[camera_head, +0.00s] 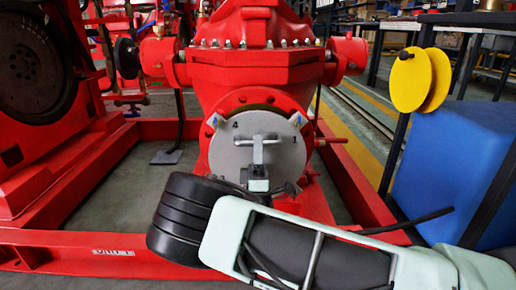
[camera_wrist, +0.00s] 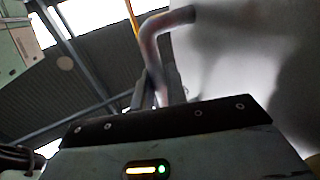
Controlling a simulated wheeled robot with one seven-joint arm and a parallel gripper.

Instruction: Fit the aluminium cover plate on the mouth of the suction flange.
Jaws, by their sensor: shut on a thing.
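The round grey aluminium cover plate (camera_head: 285,160) stands upright in front of the red suction flange (camera_head: 258,97) of the pump. It bears the marks 4 and 1 near its upper edge. A dark sliver of the flange mouth shows above the plate's top edge. Whether the plate touches the flange face cannot be told. My gripper (camera_head: 259,170) is shut on the plate's bar handle (camera_head: 258,141) from below. In the wrist view the bent handle (camera_wrist: 165,25) rises beyond the gripper body, with the pale plate (camera_wrist: 245,60) at right. The fingertips are hard to make out.
Red base-frame beams (camera_head: 355,180) run on both sides of the pump. A blue block (camera_head: 450,165) and yellow discs (camera_head: 409,80) stand at right. A large dark wheel (camera_head: 35,65) is at left. My arm covers the floor in front.

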